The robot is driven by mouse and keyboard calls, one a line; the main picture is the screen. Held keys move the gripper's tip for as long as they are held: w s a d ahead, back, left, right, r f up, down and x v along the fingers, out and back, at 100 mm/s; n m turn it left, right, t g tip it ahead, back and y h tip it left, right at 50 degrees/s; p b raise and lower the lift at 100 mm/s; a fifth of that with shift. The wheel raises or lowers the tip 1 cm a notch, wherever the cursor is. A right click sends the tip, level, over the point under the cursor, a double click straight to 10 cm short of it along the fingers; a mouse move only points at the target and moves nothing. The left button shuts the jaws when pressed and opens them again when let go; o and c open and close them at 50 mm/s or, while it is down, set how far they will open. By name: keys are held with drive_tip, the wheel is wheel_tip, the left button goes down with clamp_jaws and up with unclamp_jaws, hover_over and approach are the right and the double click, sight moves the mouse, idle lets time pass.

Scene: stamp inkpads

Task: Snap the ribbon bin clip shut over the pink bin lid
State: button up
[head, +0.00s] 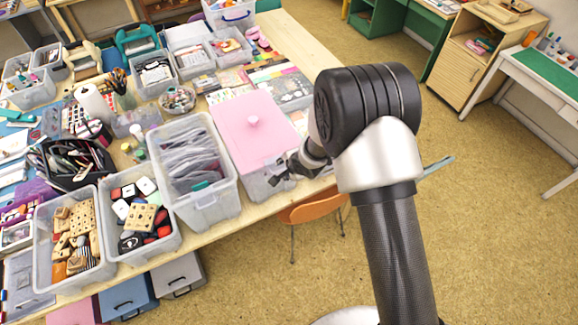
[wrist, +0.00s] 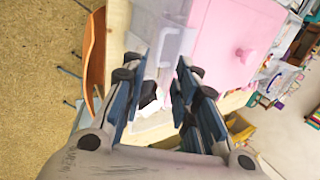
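The pink bin lid (head: 240,142) lies on a clear plastic bin (head: 262,187) near the table's front edge, with a round knob on top. In the wrist view the pink lid (wrist: 222,42) is at upper right and the clear bin wall (wrist: 158,20) is left of it. My gripper (head: 281,177) is low at the bin's front right corner. In the wrist view my gripper (wrist: 158,70) is open, its fingers apart before the bin wall.
A clear bin of sleeves (head: 193,165) stands close left of the lidded bin. Further left are a bin of stamps (head: 140,215) and a bin of wooden blocks (head: 75,240). An orange chair (head: 312,208) is below the table edge.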

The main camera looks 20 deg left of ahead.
drive_tip(key=shift+v, duration=1.6)
drive_tip(key=w+d+r+n+t+h+b, duration=0.1)
drive_tip(key=w+d+r+b, duration=0.1)
drive_tip(key=d+r+b, duration=0.3)
drive_tip(key=w+d+r+n+t+h+b, duration=0.1)
drive_tip(key=w+d+r+h+b, duration=0.15)
drive_tip(key=d, duration=0.55)
drive_tip(key=s+d+r+n+h+b, duration=0.1)
drive_tip(key=s+d+r+b, duration=0.15)
drive_tip(key=d, duration=0.35)
drive_tip(key=s+d+r+b, duration=0.2)
drive_tip(key=s+d+b, duration=0.1)
drive_tip(key=d+b, duration=0.15)
drive_tip(key=s+d+f+n+b, duration=0.1)
drive_tip(key=s+d+b, duration=0.2)
drive_tip(key=s, duration=0.4)
drive_tip(key=s+d+f+n+g+b, duration=0.1)
drive_tip(key=s+d+b, duration=0.3)
drive_tip(key=s, duration=0.4)
drive_tip(key=s+d+f+n+b, duration=0.3)
drive_tip(key=s+d+b, duration=0.1)
drive_tip(key=s, duration=0.4)
drive_tip(key=shift+g, duration=0.3)
drive_tip(key=shift+h, duration=0.25)
